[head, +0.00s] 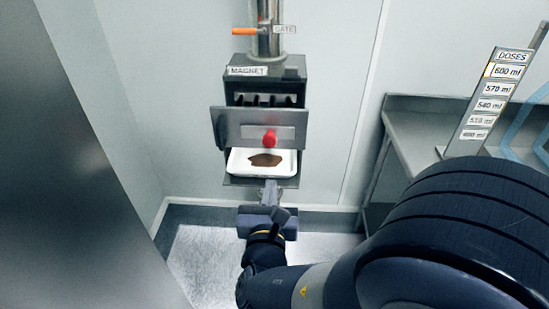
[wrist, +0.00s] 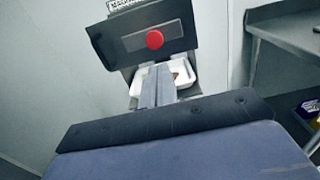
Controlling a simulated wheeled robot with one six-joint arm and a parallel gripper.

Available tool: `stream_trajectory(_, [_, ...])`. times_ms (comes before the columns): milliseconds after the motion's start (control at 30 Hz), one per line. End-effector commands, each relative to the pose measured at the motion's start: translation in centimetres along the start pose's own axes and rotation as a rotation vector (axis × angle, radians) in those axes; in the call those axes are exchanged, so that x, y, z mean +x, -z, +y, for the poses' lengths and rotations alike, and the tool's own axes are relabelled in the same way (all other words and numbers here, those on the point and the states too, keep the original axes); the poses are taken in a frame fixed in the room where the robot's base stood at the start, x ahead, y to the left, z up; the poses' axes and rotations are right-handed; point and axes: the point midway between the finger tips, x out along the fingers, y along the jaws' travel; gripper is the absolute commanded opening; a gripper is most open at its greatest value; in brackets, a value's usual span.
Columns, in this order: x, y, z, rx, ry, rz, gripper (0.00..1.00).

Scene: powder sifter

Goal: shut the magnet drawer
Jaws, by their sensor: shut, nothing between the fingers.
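The magnet drawer (head: 232,131) is a dark metal front with a red knob (head: 269,139), standing out from the box labelled MAGNET (head: 247,71). Dark bars show in the gap behind its top edge, so it is open. In the wrist view the drawer front (wrist: 117,46) and red knob (wrist: 154,40) are ahead, near the top. My gripper (head: 269,186) is shut and empty, below and in front of the drawer, near the tray's front edge. In the wrist view its fingers (wrist: 157,82) point toward the tray. I cannot tell whether they touch the tray.
A white tray (head: 236,163) with brown powder (head: 265,159) sits under the drawer; it also shows in the wrist view (wrist: 191,81). An orange gate handle (head: 244,31) is on the pipe above. A grey bench (head: 420,140) with a dose board (head: 487,100) stands right.

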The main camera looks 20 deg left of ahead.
Motion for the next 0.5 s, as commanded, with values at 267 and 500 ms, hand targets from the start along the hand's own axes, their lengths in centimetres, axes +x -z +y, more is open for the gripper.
stream_trajectory(267, [4.6, -0.2, -0.3, 0.001, 0.009, 0.002, 0.0])
stream_trajectory(500, [9.8, -0.2, -0.4, 0.002, 0.01, 0.003, 0.0])
